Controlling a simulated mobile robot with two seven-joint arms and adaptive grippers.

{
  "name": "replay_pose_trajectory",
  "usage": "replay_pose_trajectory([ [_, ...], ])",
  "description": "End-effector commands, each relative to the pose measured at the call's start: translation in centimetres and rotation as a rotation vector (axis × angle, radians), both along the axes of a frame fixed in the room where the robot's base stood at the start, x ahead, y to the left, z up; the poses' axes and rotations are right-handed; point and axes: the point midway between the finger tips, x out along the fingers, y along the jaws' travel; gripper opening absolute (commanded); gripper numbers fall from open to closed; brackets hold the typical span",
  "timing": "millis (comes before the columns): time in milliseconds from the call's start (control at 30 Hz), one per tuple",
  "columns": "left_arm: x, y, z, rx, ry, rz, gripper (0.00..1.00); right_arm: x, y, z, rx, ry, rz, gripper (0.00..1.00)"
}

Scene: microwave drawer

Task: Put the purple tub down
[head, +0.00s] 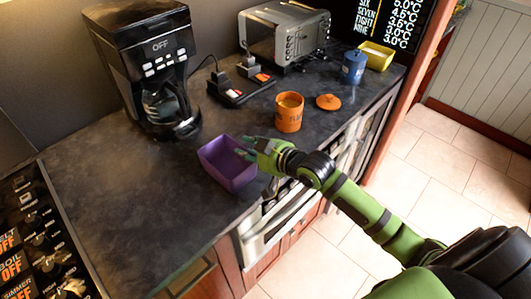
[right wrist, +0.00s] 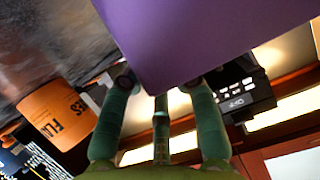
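The purple tub (head: 228,166) is an open-topped box at the front edge of the dark counter in the head view. My right gripper (head: 252,150) reaches in from the right and is shut on the tub's right side. In the right wrist view the tub (right wrist: 205,35) fills the top, with the green fingers (right wrist: 160,88) against it. Whether the tub's base touches the counter cannot be told. My left gripper is not in view.
The counter (head: 110,205) is clear left of the tub. A black coffee maker (head: 150,65) stands behind it. An orange canister (head: 289,112) and its lid (head: 328,101) are to the right. A toaster (head: 285,35), blue jar (head: 353,67) and yellow tub (head: 376,56) stand farther back.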

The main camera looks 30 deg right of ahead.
Motion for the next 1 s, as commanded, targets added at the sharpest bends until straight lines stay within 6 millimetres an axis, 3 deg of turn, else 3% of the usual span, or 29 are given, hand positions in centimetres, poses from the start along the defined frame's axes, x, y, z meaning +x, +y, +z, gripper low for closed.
replay_pose_trajectory([
  [200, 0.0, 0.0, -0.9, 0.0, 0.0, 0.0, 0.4, -4.3, -1.7, 1.5, -0.005, 0.002, 0.002, 0.3],
  [400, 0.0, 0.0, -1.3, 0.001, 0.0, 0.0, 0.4, -7.1, -2.8, 2.9, -0.001, 0.003, 0.0, 0.3],
  [600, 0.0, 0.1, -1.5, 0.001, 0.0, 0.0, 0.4, -8.2, -3.2, 3.6, 0.0, 0.001, 0.001, 0.3],
  [1000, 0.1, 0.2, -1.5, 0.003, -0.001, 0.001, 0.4, -8.5, -3.2, 3.3, -0.004, 0.012, -0.003, 0.3],
])
